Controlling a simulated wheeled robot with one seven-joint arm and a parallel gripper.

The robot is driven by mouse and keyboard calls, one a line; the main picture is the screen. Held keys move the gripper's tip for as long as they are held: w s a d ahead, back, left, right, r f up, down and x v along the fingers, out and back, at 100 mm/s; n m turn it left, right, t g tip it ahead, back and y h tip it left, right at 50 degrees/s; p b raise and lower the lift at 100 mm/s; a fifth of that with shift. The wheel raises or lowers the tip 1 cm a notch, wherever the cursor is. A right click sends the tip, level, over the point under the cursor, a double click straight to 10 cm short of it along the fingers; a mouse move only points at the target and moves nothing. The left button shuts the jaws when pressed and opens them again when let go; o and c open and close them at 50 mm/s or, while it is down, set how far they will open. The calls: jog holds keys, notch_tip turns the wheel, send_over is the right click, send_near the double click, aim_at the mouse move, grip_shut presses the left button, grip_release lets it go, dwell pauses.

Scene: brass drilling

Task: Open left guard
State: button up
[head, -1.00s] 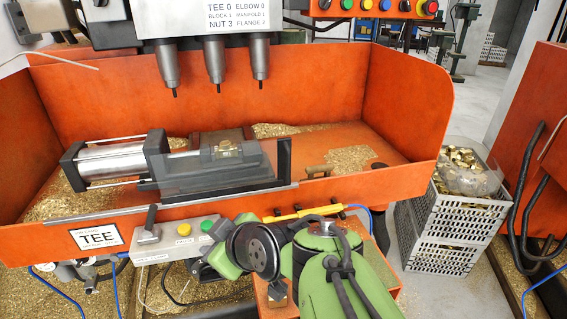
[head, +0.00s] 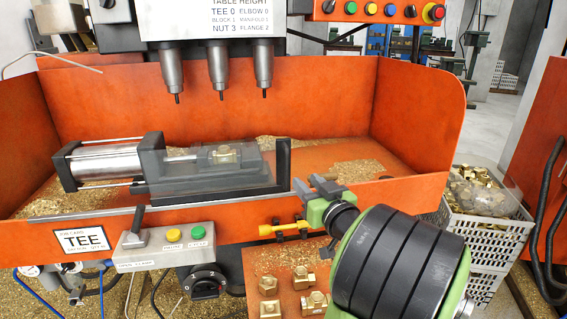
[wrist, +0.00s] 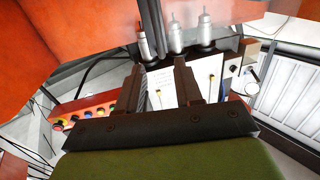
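The guard (head: 190,182) is a clear panel in front of the clamp in the orange tray, left of centre in the head view. It looks closed across the clamp. My gripper (head: 318,188) is at the tray's front edge, to the right of the guard and the dark upright plate, apart from both. In the wrist view my gripper's two dark fingers (wrist: 158,85) stand apart with nothing seen between them. The guard cannot be made out in the wrist view.
Three drill spindles (head: 217,70) hang above the tray (head: 330,110). A control box (head: 165,243) with a lever and buttons is on the front, beside the TEE sign. Brass fittings (head: 269,285) lie on a lower orange shelf. A grey crate (head: 470,235) stands at right.

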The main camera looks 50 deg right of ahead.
aim_at(288, 163)
jog(key=p+x, duration=0.2)
jog(key=x, duration=1)
jog(key=shift+d, duration=0.15)
grip_shut()
